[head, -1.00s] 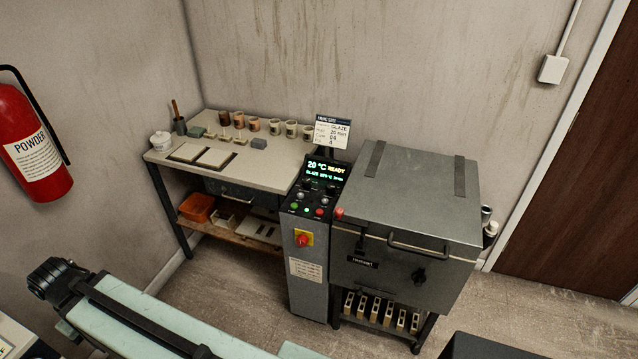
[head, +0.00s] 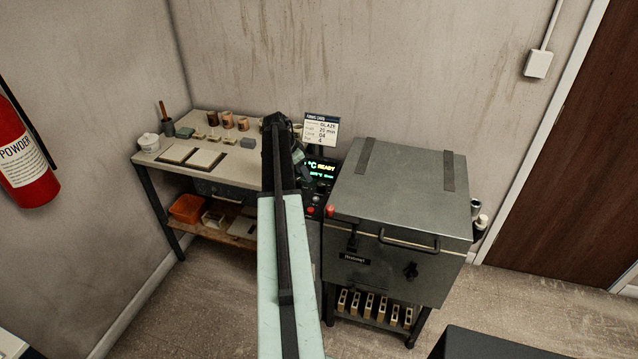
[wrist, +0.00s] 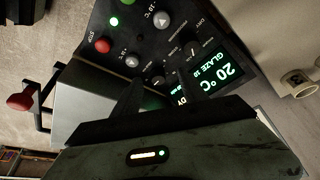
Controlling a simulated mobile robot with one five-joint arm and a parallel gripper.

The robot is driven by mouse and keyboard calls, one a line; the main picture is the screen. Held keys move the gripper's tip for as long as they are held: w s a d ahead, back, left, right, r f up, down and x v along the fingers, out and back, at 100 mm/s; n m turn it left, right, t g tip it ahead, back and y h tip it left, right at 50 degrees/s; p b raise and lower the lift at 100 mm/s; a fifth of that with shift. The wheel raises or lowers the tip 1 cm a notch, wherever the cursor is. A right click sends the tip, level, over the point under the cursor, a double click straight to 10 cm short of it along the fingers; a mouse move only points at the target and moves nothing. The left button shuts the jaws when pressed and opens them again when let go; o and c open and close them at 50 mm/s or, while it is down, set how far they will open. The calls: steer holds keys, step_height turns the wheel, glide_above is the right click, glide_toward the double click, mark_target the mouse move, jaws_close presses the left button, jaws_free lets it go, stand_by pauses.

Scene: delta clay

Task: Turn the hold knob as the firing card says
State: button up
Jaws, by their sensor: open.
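The firing card (head: 321,130) stands behind the control panel in the head view; I read GLAZE, 20 min and 04 on it. The panel's lit display (head: 322,168) shows READY and is partly covered by my arm. In the wrist view the panel is seen turned over, with its display (wrist: 208,72) reading 20 °C and GLAZE. Several grey knobs and buttons, including a knob (wrist: 190,47) near the display, sit on the panel; I cannot tell surely which is the hold knob.
The grey kiln (head: 400,190) stands right of the panel, with a red knob (head: 331,211) at its near left corner. The worktable (head: 245,170) on the left holds cups, tiles and small pots. A red extinguisher (head: 22,150) hangs at far left.

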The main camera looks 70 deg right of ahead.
mark_target(321, 184)
steer(key=shift+m, duration=0.5)
steer(key=s+d+f+b, duration=0.1)
steer(key=f+b, duration=0.1)
steer(key=s+d+f+b, duration=0.3)
steer(key=f+b, duration=0.1)
steer(key=shift+s+d+f+b, duration=0.15)
steer(key=shift+s+f+b, duration=0.15)
steer(key=shift+s+b, duration=0.1)
steer(key=shift+s+d+f+b, duration=0.15)
steer(key=shift+f+b, duration=0.2)
steer(key=shift+r, duration=0.1)
jaws_close()
